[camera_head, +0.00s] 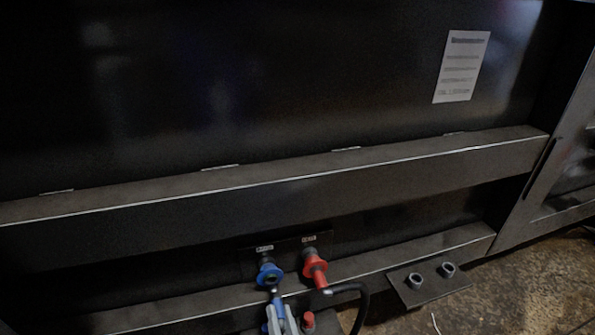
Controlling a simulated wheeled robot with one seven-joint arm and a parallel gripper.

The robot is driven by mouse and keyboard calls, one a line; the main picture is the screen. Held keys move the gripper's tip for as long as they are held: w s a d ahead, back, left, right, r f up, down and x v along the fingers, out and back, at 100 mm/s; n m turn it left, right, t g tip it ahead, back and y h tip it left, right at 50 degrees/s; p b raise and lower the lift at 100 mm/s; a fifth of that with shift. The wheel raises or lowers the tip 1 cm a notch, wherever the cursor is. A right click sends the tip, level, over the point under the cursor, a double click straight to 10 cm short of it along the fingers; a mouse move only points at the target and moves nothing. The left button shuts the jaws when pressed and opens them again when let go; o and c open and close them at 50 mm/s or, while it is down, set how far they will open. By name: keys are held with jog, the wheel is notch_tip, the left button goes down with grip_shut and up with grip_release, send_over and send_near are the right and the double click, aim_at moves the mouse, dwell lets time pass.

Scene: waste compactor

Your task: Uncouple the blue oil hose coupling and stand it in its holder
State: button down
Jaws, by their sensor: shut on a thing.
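The blue oil hose coupling (269,273) is at the left port of a dark port plate (286,244) under the ledge, angled down toward me. My gripper (279,316) is at the bottom of the head view, just below the blue collar, shut on the lower end of the coupling. The jaws hide that end and its hose. The holder (424,291) is a dark plate to the right with two grey round sockets; both look empty.
A red coupling (315,268) sits at the right port, close beside the blue one. Its black hose (360,297) curves down to the right, between my gripper and the holder. A long dark beam (300,180) overhangs the ports. Brown floor (500,295) lies at right.

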aim_at(283, 328)
jog(key=shift+r+v, duration=0.1)
jog(key=shift+v, duration=0.65)
jog(key=shift+r+v, duration=0.15)
jog(key=shift+v, duration=0.65)
dwell(0.9)
